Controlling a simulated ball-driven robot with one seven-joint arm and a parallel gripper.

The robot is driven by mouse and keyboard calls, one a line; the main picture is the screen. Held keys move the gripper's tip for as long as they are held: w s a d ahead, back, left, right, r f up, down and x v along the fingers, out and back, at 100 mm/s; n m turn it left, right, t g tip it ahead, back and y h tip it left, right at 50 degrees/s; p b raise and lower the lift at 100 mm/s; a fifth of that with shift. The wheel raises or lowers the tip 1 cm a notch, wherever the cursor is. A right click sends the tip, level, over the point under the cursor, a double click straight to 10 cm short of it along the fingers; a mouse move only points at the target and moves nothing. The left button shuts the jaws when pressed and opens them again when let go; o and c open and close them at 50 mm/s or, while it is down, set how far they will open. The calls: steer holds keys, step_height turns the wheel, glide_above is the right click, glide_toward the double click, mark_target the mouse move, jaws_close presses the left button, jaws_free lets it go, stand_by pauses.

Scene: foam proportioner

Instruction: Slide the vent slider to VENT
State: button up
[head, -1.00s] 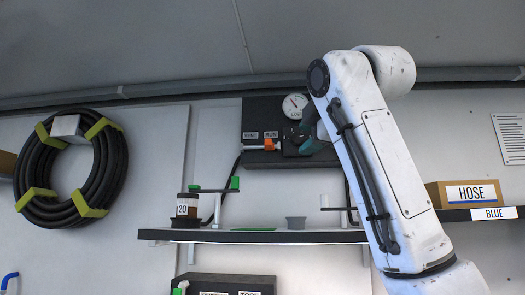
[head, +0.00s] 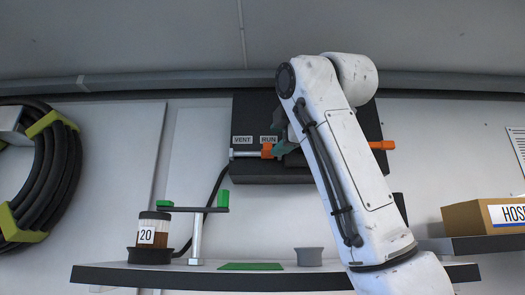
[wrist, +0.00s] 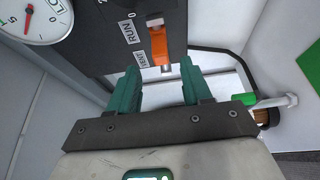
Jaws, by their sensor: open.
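The vent slider (head: 267,151) is an orange block on a metal rail on a dark panel, under the RUN label (head: 268,140). The VENT label (head: 242,140) is to its left. The slider also shows in the wrist view (wrist: 157,47), beside the RUN label (wrist: 132,32), with VENT (wrist: 140,62) nearer me. My gripper (wrist: 160,75) has two teal fingers, open and empty. The slider appears between and just beyond the fingertips; I cannot tell whether they touch it. In the head view my gripper (head: 284,147) is just right of the slider, partly hidden by my arm.
A shelf (head: 215,277) below the panel holds a brown jar (head: 153,230), a green-ended stand (head: 196,225) and a grey cup (head: 309,257). An orange handle (head: 382,145) sticks out right of the panel. A gauge (wrist: 35,18) is at the wrist view's upper left.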

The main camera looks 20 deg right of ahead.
mark_target(265, 155)
steer(key=w+p, duration=0.1)
steer(key=w, duration=0.2)
steer(key=w+p, duration=0.1)
steer(key=w, duration=0.2)
steer(key=w+p, duration=0.1)
steer(key=w, duration=0.2)
steer(key=shift+a+p, duration=0.4)
jaws_close()
steer(key=shift+f, duration=0.1)
